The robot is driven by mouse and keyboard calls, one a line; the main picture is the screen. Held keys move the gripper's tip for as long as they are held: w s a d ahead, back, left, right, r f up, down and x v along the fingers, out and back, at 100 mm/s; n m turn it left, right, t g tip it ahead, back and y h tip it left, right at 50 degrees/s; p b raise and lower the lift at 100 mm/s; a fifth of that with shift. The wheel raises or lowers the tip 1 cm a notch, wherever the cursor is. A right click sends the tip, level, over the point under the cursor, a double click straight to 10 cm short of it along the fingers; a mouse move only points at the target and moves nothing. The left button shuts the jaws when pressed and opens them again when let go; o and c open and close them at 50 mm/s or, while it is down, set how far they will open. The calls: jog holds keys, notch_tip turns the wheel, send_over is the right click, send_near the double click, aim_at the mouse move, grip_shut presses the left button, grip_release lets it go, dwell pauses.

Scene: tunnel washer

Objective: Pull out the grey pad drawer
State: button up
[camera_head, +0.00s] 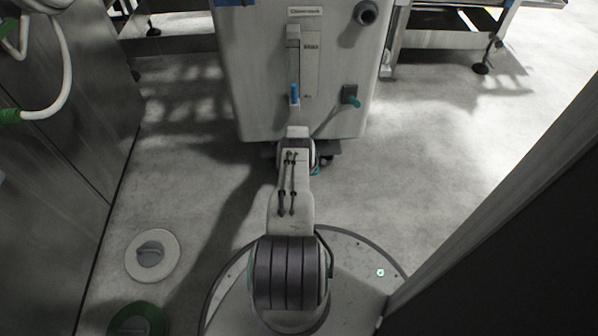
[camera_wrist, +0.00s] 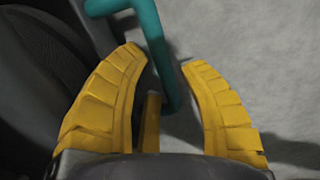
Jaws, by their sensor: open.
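In the head view my arm reaches to the low front of a pale grey machine (camera_head: 250,75); the gripper is hidden there.
The machine has a blue-tipped lever (camera_head: 294,94) and a teal-tipped lever (camera_head: 352,97) on its front. A metal cabinet (camera_head: 75,130) with a white hose (camera_head: 66,75) stands at left. A dark panel (camera_head: 530,240) fills the right. Pale floor (camera_head: 430,140) is clear right of the machine.

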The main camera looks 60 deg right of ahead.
grip_shut()
dwell(0.6)
